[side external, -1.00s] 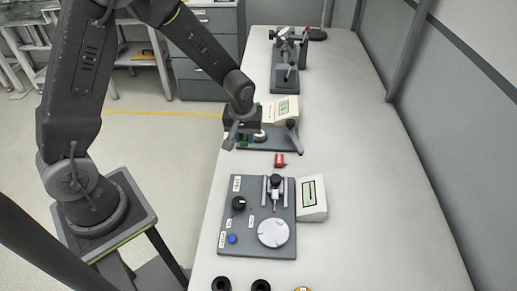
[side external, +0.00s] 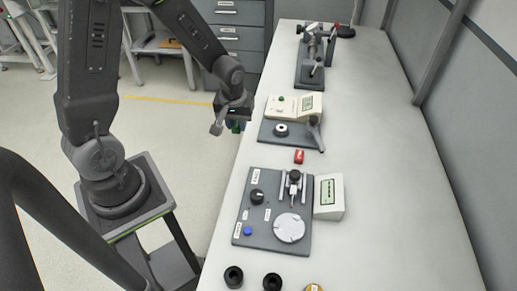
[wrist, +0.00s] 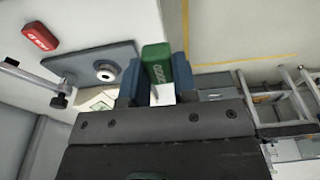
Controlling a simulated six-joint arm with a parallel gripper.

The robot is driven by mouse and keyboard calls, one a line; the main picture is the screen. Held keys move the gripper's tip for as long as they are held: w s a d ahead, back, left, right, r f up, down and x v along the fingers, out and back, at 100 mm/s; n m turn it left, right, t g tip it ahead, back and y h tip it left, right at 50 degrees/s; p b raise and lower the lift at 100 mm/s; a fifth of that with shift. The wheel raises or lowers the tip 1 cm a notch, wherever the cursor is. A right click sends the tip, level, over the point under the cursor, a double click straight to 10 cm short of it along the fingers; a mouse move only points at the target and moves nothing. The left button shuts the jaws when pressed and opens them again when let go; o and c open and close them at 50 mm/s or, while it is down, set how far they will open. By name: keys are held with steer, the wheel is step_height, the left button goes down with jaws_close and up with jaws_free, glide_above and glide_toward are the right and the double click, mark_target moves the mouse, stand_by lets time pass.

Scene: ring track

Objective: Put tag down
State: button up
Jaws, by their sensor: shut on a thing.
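My gripper (side external: 237,127) is at the left edge of the bench, to the left of the middle gauge stand. In the wrist view its two blue fingers (wrist: 158,80) are shut on a green tag (wrist: 158,62) with pale lettering. The tag sticks out beyond the fingertips. In the side view only a small green patch of it shows under the gripper. A red tag (side external: 299,157) lies on the bench in front of the middle stand; it also shows in the wrist view (wrist: 40,37).
The middle stand (side external: 270,133) carries a metal ring (side external: 281,130) and has a display box (side external: 295,106) behind it. A nearer panel (side external: 262,215) holds a knob and a round disc. Dark rings (side external: 234,276) lie at the front. The bench's right side (side external: 390,170) is clear.

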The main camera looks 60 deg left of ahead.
glide_above(259, 155)
steer(key=f, duration=0.4)
steer(key=shift+s+d, duration=0.1)
steer(key=shift+s, duration=0.1)
steer(key=shift+f, duration=1.95)
steer(key=shift+f, duration=0.2)
steer(key=o, duration=0.9)
